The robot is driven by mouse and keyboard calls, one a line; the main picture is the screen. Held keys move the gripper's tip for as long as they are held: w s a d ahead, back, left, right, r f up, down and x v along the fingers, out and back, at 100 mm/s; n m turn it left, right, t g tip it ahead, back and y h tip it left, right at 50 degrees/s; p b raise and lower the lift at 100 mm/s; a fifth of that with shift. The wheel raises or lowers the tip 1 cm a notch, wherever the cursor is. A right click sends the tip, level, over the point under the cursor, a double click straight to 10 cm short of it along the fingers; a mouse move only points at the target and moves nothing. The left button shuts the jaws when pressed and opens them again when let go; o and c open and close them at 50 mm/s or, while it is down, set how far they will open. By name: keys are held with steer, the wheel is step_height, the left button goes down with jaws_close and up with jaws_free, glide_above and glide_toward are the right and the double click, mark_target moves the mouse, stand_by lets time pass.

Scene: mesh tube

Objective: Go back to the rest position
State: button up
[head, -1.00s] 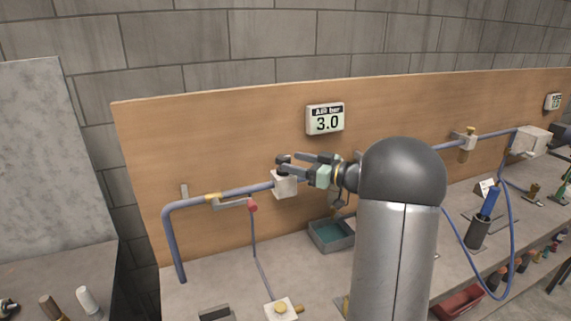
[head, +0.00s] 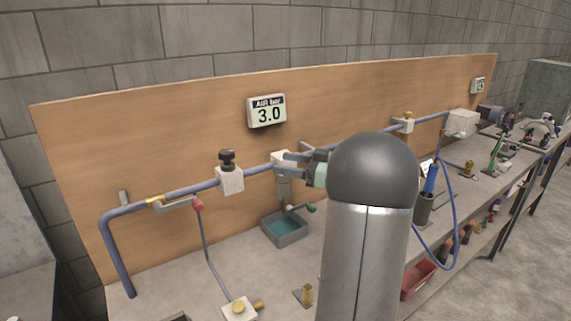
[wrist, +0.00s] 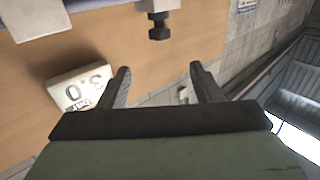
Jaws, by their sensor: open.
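My gripper (head: 285,164) is open, just right of the middle of the pipe (head: 190,190) in the head view. Its fingers overlap a white block (head: 283,158) on the pipe there, and I cannot tell whether they touch it. In the wrist view both fingers of my gripper (wrist: 160,75) stand wide apart with nothing between them. A black knob on a white block (head: 229,178) sits to the left of my gripper. The black knob also shows in the wrist view (wrist: 159,26), beyond the fingertips. My arm hides part of the bench and pipe.
A wooden board (head: 180,125) stands behind the pipe with an air display (head: 267,111) reading 3.0. A blue hose (head: 455,225) hangs at right. A red bin (head: 418,278) is lower.

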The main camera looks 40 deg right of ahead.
steer(key=w+a+r+m+t+h, duration=0.2)
steer(key=w+a+m+h, duration=0.25)
steer(key=w+h, duration=0.35)
steer(key=s+a+f+m+g+h, duration=0.3)
steer(key=a+f+h, duration=0.1)
steer(key=h, duration=0.2)
steer(key=s+a+f+g+y, duration=0.1)
steer(key=s+a+f+g, duration=0.3)
steer(key=s, duration=0.5)
steer(key=s+a+f+g+y, duration=0.1)
steer(key=s+a+f+g, duration=0.3)
steer(key=s+a, duration=0.5)
steer(key=s+a+f+g+y, duration=0.1)
steer(key=s+a+f+g, duration=0.4)
steer(key=s, duration=0.5)
step_height(320, 180, down, 2)
steer(key=shift+s+a+f+y, duration=0.1)
steer(key=shift+s+a+y, duration=0.2)
steer(key=shift+a, duration=0.7)
steer(key=shift+n, duration=0.25)
